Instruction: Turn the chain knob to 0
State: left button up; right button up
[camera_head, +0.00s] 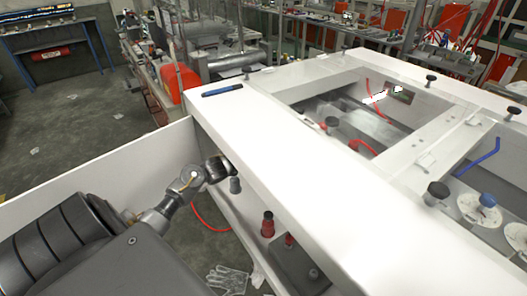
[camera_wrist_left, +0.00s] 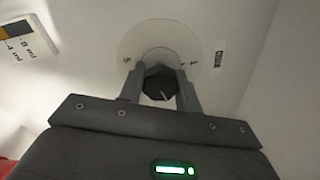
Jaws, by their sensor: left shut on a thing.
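In the left wrist view, a dark faceted knob (camera_wrist_left: 160,84) sits on a pale round dial (camera_wrist_left: 160,39) on a white panel. The dial has a 5 at its left and a 1 at its right; other marks are hidden. A thin light line shows on the knob's face, pointing down in the picture. My left gripper (camera_wrist_left: 160,78) is shut on the knob, one finger on each side. In the head view my left gripper (camera_head: 217,168) is at the near side of the white machine (camera_head: 290,165); the held knob cannot be told apart there. My right gripper is not seen.
A small dark label (camera_wrist_left: 219,59) lies right of the dial, too small to read. A grey knob (camera_head: 235,186) is just beside my gripper. A red-and-black bottle (camera_head: 267,225) stands below the machine's top.

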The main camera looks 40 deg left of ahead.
pick_arm(q)
jog(key=n, duration=0.3)
jog(key=shift+n, duration=0.3)
jog(key=n+p, duration=0.1)
jog(key=n, duration=0.2)
jog(key=shift+r+n, duration=0.1)
jog(key=shift+n, duration=0.2)
jog(key=n+p, duration=0.2)
jog(key=n, duration=0.3)
jog(key=shift+n, duration=1.2)
jog(key=o, duration=1)
jog(key=shift+c, duration=0.2)
